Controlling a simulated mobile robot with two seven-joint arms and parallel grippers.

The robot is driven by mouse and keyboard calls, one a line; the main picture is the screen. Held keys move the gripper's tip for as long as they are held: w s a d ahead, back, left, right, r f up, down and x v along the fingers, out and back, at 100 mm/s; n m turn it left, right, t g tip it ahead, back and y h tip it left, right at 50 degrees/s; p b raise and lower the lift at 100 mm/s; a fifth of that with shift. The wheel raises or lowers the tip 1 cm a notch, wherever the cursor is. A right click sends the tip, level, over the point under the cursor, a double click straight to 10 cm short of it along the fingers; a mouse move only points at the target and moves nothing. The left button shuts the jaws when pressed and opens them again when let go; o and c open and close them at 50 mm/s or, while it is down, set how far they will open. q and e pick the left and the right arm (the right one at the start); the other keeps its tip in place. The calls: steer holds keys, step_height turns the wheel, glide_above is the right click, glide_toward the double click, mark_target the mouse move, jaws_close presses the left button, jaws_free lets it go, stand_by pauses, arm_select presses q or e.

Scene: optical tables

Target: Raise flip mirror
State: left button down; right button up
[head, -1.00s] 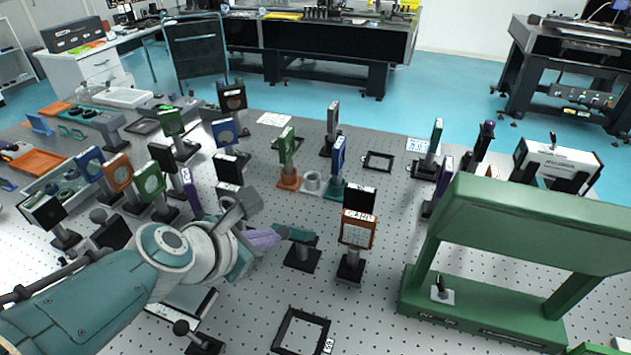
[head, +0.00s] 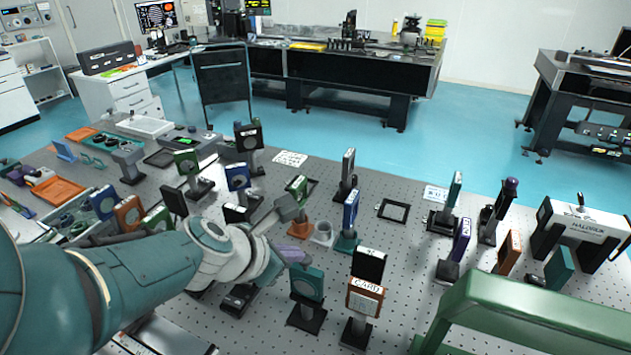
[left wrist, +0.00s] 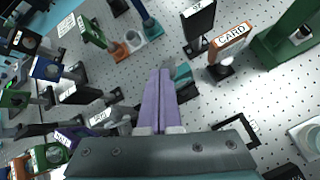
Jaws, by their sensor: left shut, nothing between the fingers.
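The flip mirror (head: 307,283) is a dark teal plate on a black post and base, in the middle foreground of the head view. Its plate looks upright there. In the left wrist view the teal mirror (left wrist: 182,74) shows just beyond and right of my fingertips. My left gripper (left wrist: 160,74) has purple fingers, shut together with nothing between them. They are close to the mirror; I cannot tell if they touch it. My right gripper is not in view.
An orange-framed card mount (head: 364,299) stands close right of the mirror, with a black mount (head: 368,265) behind it. A green frame (head: 530,310) fills the lower right. Several mounts crowd the left.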

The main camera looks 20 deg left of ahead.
arm_select(q)
steer(key=shift+w+a, duration=0.15)
steer(key=shift+w, duration=0.15)
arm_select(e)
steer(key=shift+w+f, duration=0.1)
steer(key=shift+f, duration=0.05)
arm_select(q)
steer(key=shift+w+f, duration=0.1)
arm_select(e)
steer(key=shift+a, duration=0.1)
